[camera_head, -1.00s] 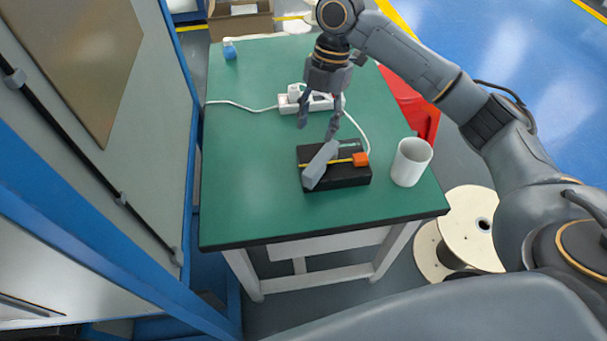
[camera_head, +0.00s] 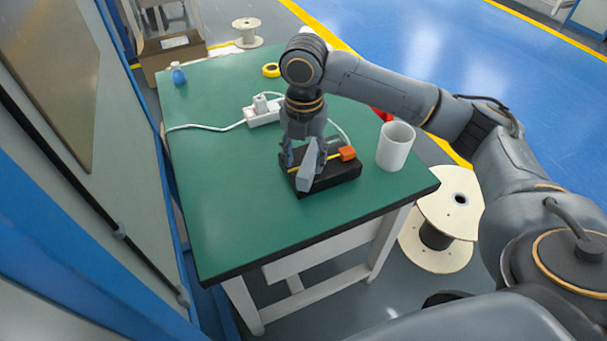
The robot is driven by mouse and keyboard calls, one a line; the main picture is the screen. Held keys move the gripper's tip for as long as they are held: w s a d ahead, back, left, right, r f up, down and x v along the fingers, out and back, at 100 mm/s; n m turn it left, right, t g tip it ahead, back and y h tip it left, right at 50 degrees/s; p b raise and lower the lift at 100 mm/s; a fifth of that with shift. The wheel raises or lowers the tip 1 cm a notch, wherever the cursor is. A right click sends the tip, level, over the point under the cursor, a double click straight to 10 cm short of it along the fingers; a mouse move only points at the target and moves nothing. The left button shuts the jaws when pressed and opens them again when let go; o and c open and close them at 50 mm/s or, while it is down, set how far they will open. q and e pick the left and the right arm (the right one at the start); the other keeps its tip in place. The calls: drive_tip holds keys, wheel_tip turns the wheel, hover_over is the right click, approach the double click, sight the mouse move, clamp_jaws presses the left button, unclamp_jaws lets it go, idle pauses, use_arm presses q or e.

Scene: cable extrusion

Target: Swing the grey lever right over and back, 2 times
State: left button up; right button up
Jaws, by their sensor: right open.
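The grey lever (camera_head: 307,171) stands on a black base box (camera_head: 335,176) on the green table. The lever leans toward the near left side of the box. An orange block (camera_head: 347,153) sits at the right end of the box, and a yellow strip (camera_head: 298,185) shows on its top. My right gripper (camera_head: 304,162) points down over the box, open, with its fingers on either side of the lever's upper part. I cannot tell whether they touch it. My left gripper is not in view.
A white cup (camera_head: 395,146) stands right of the box. A white power strip (camera_head: 262,114) with a cable lies behind my gripper. A yellow tape roll (camera_head: 271,70) and a blue-capped bottle (camera_head: 178,74) are at the back. The table's (camera_head: 225,215) front left is clear.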

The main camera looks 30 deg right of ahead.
sight(304, 174)
drive_tip(key=shift+f, duration=2.75)
clamp_jaws()
